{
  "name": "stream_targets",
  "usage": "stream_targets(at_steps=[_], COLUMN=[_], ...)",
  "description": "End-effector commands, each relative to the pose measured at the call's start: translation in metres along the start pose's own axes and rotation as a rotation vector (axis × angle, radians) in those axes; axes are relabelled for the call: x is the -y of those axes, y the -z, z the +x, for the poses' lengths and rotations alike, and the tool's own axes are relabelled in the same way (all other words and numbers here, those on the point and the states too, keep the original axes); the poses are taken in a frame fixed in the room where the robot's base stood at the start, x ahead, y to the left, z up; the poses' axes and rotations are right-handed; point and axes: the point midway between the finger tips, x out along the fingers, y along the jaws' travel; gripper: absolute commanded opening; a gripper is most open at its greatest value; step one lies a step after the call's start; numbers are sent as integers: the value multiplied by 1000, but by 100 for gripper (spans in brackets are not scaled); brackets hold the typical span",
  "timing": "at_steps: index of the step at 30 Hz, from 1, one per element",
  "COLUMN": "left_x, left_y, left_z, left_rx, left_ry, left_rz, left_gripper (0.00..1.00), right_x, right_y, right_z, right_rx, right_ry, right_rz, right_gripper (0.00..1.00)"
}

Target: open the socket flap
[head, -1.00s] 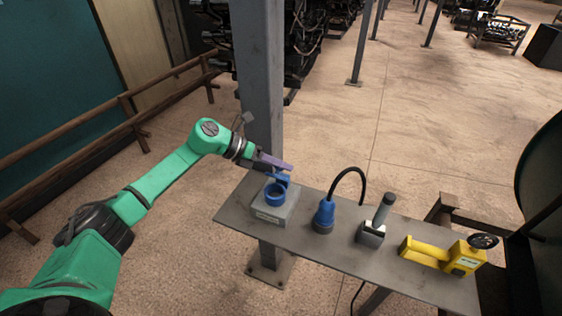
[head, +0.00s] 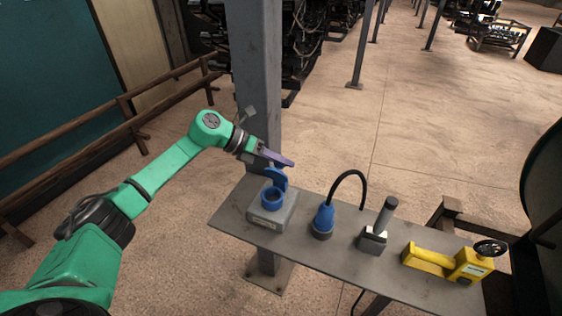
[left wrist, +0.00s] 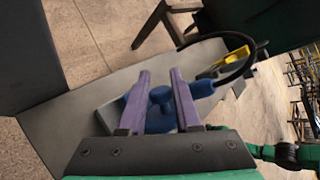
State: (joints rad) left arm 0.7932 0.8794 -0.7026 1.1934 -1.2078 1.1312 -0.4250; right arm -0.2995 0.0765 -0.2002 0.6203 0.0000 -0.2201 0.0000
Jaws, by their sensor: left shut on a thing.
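The socket is a grey box (head: 265,217) with a blue round collar (head: 271,198) at the left end of the bench. Its blue flap (head: 277,177) stands raised at the back of the collar, and the collar's opening shows. My left gripper (head: 285,162), with purple fingers, is at the top of the flap. In the left wrist view the fingers (left wrist: 160,88) are on either side of the flap's blue knob (left wrist: 162,97), shut on the flap. My right gripper is not in view.
On the bench (head: 340,258) to the right stand a blue plug (head: 324,218) with a black cable, a grey block with a handle (head: 376,236) and a yellow tool (head: 432,260). A steel post (head: 258,90) rises close behind the socket.

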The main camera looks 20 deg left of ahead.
Motion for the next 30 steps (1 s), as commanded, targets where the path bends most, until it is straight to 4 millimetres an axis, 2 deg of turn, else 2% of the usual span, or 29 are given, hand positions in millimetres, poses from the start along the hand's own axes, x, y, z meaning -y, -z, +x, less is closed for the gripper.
stream_targets(at_steps=[1,26,27,28,29,30], left_x=[-4,-5,-5,-5,-4,-4], left_y=[6,9,9,9,8,8], left_z=[4,5,5,5,5,4], left_rx=[-12,-20,-20,-20,-19,-17], left_ry=[-8,-6,-6,-6,-6,-5], left_rz=[-4,-6,-6,-6,-5,-5], left_gripper=[0,0,47,59,63,63], right_x=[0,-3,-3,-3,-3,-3], right_y=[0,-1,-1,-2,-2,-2], right_z=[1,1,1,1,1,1], right_rx=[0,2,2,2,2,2], right_ry=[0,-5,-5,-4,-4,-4], right_rz=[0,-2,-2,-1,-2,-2], right_gripper=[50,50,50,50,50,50])
